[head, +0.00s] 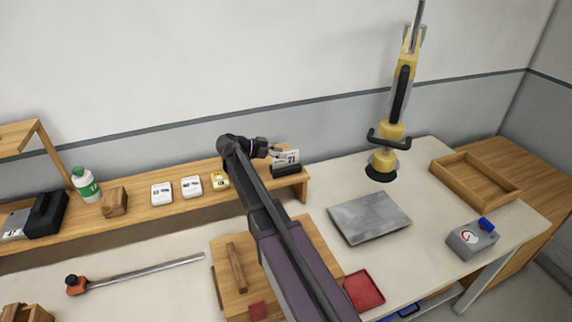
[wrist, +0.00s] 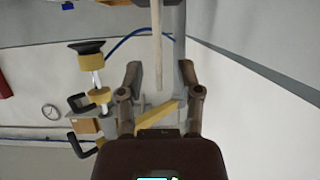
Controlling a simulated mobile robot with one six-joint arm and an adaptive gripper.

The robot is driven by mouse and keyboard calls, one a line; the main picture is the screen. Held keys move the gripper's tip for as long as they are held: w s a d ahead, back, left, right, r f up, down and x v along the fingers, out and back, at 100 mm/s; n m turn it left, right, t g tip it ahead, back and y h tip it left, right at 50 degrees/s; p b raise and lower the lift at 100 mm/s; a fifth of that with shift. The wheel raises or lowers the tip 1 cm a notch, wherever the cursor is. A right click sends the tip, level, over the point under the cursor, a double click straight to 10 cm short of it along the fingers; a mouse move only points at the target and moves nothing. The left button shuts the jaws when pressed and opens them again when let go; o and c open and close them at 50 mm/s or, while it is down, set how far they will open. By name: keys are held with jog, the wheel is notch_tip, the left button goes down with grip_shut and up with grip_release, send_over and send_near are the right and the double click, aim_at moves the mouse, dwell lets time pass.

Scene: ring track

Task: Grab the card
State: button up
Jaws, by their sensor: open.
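A white card (head: 291,157) with the dark number 21 stands upright in a small black holder (head: 286,170) at the right end of the wooden shelf. My gripper (head: 277,151) is at the card's upper left side in the head view; I cannot tell whether it touches the card. In the wrist view my gripper (wrist: 160,70) has its two fingers apart. A pale strip and a yellowish piece (wrist: 156,115) show between them; I cannot tell whether either belongs to the card. The arm hides part of the shelf.
The wooden shelf (head: 140,215) also bears small white boxes, a yellow box, a wooden block and a green-white bottle (head: 85,184). A tall yellow tool (head: 385,160) stands to the right of the card. A grey plate (head: 369,217) and wooden tray (head: 475,181) lie farther right.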

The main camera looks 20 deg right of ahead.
jog(key=shift+b+x, duration=0.35)
jog(key=shift+x, duration=0.95)
grip_shut()
